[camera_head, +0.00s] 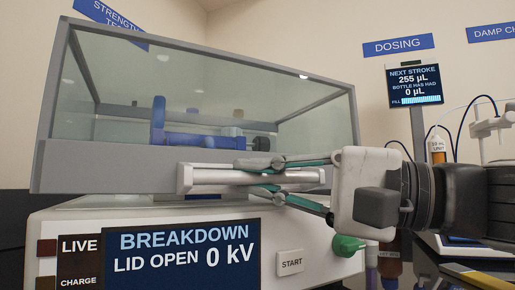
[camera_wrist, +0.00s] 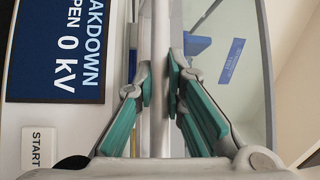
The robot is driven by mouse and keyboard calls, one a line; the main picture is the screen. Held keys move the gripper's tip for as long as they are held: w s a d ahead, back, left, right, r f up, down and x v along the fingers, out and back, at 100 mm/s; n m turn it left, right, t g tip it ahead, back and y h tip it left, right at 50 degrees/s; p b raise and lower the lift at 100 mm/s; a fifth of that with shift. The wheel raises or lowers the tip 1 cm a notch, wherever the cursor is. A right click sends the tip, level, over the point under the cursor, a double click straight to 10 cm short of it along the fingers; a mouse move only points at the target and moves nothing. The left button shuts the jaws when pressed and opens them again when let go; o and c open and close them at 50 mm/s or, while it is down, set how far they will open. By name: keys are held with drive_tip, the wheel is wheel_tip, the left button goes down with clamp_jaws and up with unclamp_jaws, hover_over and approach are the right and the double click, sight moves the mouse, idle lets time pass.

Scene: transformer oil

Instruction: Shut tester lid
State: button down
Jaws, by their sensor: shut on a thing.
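The tester (camera_head: 200,215) is a white unit with a dark screen (camera_head: 182,254) reading BREAKDOWN, LID OPEN and 0 kV. Its lid (camera_head: 110,165) is a clear box with a grey frame, sitting at a tilt above the body. A pale handle bar (camera_head: 207,178) runs along the lid's front edge. My gripper (camera_head: 264,179) comes from the right and is shut on this bar. In the wrist view, the fingers (camera_wrist: 160,88) press on both sides of the bar (camera_wrist: 160,30). A blue fitting (camera_head: 190,138) shows through the clear panels. How far the lid is raised is hard to tell.
A START button (camera_head: 290,263) and a green knob (camera_head: 347,245) are on the tester's front, below my gripper. A DOSING screen (camera_head: 415,85) and a rig with tubes and a small bottle (camera_head: 437,150) stand at the right, behind my arm.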

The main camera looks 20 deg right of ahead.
drive_tip(key=shift+w+f, duration=0.35)
drive_tip(key=shift+f, duration=0.45)
drive_tip(key=shift+r, duration=0.15)
drive_tip(key=c, duration=1.9)
unclamp_jaws()
drive_tip(key=v, duration=1.2)
